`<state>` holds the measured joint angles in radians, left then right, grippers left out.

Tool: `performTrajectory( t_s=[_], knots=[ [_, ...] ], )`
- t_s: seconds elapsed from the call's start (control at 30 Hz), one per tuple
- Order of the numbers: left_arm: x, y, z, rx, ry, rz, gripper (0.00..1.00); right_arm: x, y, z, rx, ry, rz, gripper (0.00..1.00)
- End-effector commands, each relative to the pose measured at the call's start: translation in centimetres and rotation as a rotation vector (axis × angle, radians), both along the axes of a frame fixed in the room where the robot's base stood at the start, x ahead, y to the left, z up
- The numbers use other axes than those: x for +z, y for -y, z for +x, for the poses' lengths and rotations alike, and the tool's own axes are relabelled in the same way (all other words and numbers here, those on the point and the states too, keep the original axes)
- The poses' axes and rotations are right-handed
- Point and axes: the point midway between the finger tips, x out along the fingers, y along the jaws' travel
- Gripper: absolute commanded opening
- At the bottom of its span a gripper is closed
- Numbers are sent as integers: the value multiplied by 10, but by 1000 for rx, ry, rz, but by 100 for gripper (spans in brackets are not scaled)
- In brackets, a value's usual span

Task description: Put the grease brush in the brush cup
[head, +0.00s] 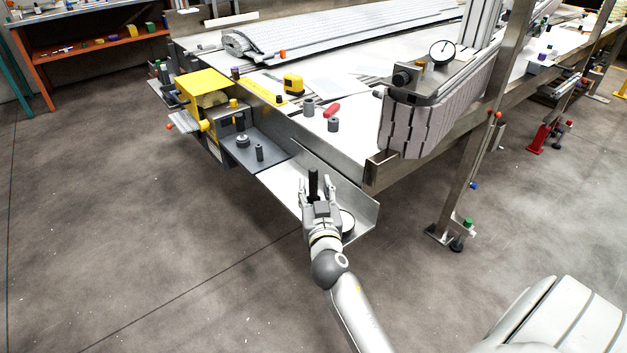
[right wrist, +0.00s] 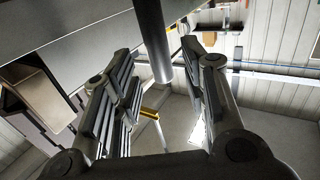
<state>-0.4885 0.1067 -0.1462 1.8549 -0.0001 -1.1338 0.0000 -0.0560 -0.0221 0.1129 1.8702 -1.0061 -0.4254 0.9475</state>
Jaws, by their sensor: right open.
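A dark upright cylinder (head: 313,181), which looks like the handle of the grease brush, stands at the metal shelf at the end of the conveyor frame. My right gripper (head: 316,188) is open, with one finger on each side of this handle. In the right wrist view the dark cylinder (right wrist: 153,38) runs down between the spread fingers, with gaps beside it. The brush's lower end is hidden. A round thing with a pale rim (head: 347,222), possibly the brush cup, sits on the shelf just right of my gripper, partly hidden by it. My left gripper is not in view.
The bare metal shelf (head: 283,190) has a raised end wall on its right. A dark plate (head: 255,146) with small cylinders lies beyond it. The frame's corner (head: 382,168) juts out to the right of the gripper. The floor in front is clear.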

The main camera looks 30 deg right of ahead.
Motion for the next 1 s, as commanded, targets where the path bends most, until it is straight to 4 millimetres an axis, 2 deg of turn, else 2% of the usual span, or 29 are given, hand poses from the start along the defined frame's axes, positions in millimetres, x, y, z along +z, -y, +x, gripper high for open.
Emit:
performTrajectory(
  t_s=[0.03, 0.2, 0.4, 0.87, 1.0],
  knots=[
    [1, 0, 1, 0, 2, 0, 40, -2, -5, -11, -1, -3, 4, 40],
    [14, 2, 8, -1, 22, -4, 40, -2, -20, -40, -2, -3, 4, 40],
    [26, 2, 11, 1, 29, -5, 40, -1, -31, -61, -1, -1, 3, 40],
    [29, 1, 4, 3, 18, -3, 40, 0, -34, -67, -1, -1, 0, 40],
    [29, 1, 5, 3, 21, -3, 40, -6, -30, -75, -20, -38, 13, 40]
  ],
)
